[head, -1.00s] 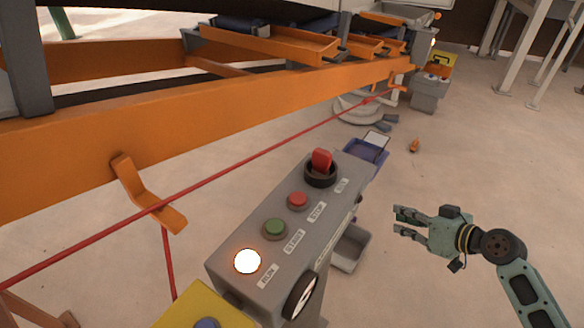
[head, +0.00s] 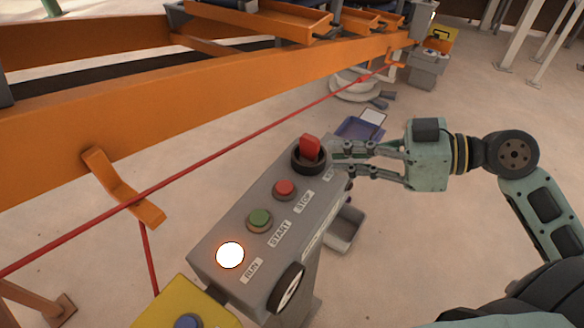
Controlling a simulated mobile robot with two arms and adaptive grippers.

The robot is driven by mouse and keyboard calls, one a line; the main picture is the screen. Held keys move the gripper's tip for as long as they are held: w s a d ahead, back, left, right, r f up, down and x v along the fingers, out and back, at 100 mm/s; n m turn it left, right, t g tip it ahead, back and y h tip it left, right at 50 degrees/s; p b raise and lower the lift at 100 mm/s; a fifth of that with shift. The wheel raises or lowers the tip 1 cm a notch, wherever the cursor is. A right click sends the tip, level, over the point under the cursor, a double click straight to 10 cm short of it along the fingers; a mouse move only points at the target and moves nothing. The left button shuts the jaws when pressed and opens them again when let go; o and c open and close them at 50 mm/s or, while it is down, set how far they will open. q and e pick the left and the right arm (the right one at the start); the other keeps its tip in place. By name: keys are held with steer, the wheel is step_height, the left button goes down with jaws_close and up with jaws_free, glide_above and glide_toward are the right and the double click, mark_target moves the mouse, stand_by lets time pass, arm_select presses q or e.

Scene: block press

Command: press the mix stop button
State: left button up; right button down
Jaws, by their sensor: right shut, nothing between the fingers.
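The grey control box (head: 262,226) stands in the middle of the head view. Its sloped top carries a red button (head: 285,189) beside a STOP label, a green button (head: 259,220) beside a START label, and a lit lamp (head: 230,255) beside a RUN label. A red switch handle (head: 309,148) on a black round base sits at the far end. My right gripper (head: 343,160) is shut and empty, its fingertips near the switch's right side. I cannot tell whether they touch the box. The STOP button is uncovered. My left gripper is not in view.
An orange conveyor frame (head: 200,105) runs along the left, with a red pull cord (head: 215,154) in front. A yellow box with a blue button (head: 187,315) is at the bottom.

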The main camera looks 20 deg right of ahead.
steer(key=p, duration=0.5)
glide_above(292, 186)
step_height(292, 186, down, 2)
steer(key=shift+s, duration=0.1)
step_height(292, 186, down, 4)
steer(key=shift+r, duration=0.2)
steer(key=shift+f+p, duration=0.3)
steer(key=shift+f, duration=0.25)
